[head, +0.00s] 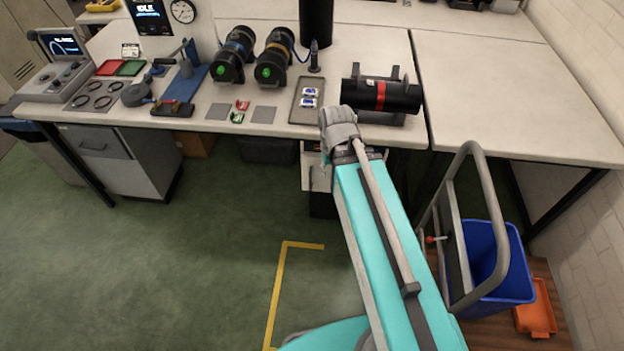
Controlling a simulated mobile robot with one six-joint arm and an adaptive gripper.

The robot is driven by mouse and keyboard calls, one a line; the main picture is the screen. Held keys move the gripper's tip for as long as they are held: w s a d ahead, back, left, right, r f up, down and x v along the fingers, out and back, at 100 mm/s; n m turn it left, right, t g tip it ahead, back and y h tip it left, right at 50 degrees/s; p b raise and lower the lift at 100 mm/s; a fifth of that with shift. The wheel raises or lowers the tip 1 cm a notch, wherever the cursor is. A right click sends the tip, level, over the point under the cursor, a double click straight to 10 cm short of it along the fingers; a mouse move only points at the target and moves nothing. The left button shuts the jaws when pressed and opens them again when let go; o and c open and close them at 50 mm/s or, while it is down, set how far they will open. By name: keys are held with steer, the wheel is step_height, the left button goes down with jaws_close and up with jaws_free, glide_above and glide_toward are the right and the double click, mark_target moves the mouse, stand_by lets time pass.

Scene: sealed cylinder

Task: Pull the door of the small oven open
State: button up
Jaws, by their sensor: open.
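My arm comes up from the bottom edge as a teal link that runs to the bench's front edge and ends there in a grey rounded joint. No gripper fingers show beyond or beside this joint, so my gripper is not visible. I cannot pick out the small oven for certain in this view. A grey cabinet with a bar handle (110,155) stands under the bench at the left, its front shut. A pale unit (317,177) under the bench is partly hidden by my arm. I cannot tell whether either is the oven.
The workbench (500,95) bears two black cylinders with green ends (250,55), a black cylinder with a red band (382,96) and a grey tray (307,100). A cart with a grey handle and blue bin (500,270) stands at the right. Green floor (190,270) is clear at the left.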

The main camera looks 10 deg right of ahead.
steer(key=w+f+n+t+y+b, duration=0.1)
steer(key=w+f+n+t+b, duration=0.2)
steer(key=w+f+b, duration=2)
steer(key=shift+w+d+f+t+b, duration=0.15)
steer(key=shift+d+f+t+b, duration=0.4)
steer(key=shift+f+b, duration=1.1)
steer(key=shift+a+r, duration=0.1)
steer(key=shift+r, duration=0.15)
steer(key=shift+f+b, duration=0.15)
steer(key=shift+b, duration=0.2)
steer(key=b, duration=1.3)
glide_above(310, 188)
steer(key=f, duration=1.2)
steer(key=shift+w+f, duration=0.25)
steer(key=shift+p, duration=0.3)
jaws_close()
